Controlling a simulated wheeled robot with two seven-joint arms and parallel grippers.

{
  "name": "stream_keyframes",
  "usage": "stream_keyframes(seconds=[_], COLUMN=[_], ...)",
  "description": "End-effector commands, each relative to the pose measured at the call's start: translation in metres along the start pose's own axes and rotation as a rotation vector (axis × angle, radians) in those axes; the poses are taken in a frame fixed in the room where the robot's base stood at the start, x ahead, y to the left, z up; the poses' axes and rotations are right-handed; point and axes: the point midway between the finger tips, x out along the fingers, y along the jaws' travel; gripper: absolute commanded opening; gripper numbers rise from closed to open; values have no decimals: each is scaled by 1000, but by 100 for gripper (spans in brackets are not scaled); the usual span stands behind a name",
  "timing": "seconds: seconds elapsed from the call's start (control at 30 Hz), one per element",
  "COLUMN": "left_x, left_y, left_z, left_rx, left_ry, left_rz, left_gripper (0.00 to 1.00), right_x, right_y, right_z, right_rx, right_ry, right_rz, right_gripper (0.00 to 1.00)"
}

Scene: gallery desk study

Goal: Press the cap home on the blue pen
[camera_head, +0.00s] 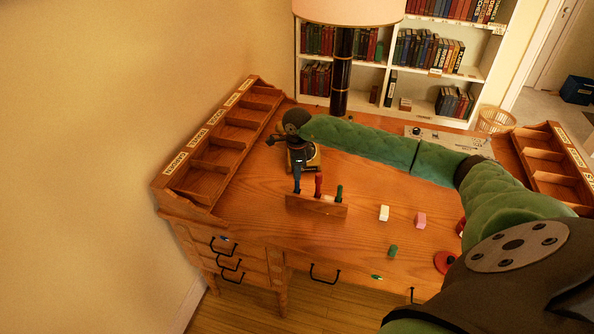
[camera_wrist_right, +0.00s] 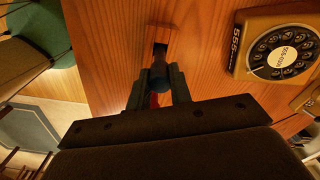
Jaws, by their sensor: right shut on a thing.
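A wooden pen rack (camera_head: 320,208) stands on the desk, with the blue pen (camera_head: 297,184) upright at its left end. A red pen (camera_head: 318,183) and a green pen (camera_head: 339,193) stand beside it. My right gripper (camera_head: 297,168) is directly above the blue pen, pointing down. In the wrist view my right gripper (camera_wrist_right: 158,88) is shut on a dark blue cap (camera_wrist_right: 159,68), lined up over the rack end. Whether the cap is fully seated is hidden by the fingers. My left gripper is out of view.
A rotary telephone (camera_wrist_right: 282,48) sits close to the gripper. A white block (camera_head: 384,213), a pink block (camera_head: 420,220), a green cylinder (camera_head: 393,251) and a red disc (camera_head: 444,262) lie to the right. A lamp (camera_head: 342,75) stands behind. Pigeonhole trays (camera_head: 220,140) line the left.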

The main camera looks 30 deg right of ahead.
Motion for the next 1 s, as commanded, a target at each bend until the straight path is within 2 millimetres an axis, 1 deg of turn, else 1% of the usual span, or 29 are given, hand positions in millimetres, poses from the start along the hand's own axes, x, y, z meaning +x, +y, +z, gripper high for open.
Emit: stream_keyframes(seconds=[1.0], left_x=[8], left_y=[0], left_z=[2], left_rx=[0], left_ry=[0], left_rz=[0], left_gripper=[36], right_x=[1], right_y=[0], right_z=[0], right_rx=[0], right_ry=[0], right_rz=[0], right_gripper=[0])
